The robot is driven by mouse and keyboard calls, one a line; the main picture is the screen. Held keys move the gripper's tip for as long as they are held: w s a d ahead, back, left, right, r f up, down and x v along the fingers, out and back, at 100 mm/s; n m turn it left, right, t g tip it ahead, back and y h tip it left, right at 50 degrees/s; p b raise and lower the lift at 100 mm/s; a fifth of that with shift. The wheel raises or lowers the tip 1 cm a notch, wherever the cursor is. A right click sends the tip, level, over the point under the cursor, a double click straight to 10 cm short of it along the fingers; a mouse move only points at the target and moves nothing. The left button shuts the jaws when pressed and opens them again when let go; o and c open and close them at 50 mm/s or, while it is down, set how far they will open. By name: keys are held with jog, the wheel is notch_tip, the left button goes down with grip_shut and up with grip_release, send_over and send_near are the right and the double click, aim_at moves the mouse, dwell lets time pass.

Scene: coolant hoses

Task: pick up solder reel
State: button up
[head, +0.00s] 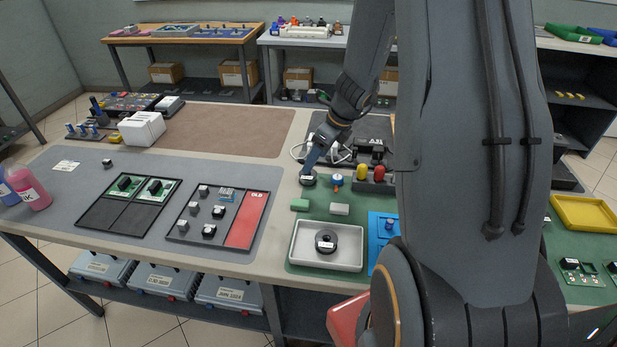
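A dark round reel-like object with a white label (307,180) is on the bench, right below my gripper (309,168). A second, larger black reel with a white label (326,240) lies flat in a pale grey tray (296,262) at the front. The labels are too small to read, so I cannot tell which is the solder reel. My gripper reaches down from my arm to the first reel. Its fingers are too small to show whether they are open or shut, or whether they touch the reel.
A blue-topped item (337,182), red and yellow rounded items and a green block (300,204) stand close by. A blue holder (382,232) is right of the tray. My arm hides much of the right side. The brown mat (240,130) is mostly clear.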

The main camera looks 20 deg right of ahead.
aim_at(308, 177)
jog(key=x, duration=0.5)
jog(key=shift+s+a+f, duration=0.25)
jog(key=shift+a+f, duration=0.05)
jog(key=shift+f, duration=0.15)
jog(key=c, duration=1.2)
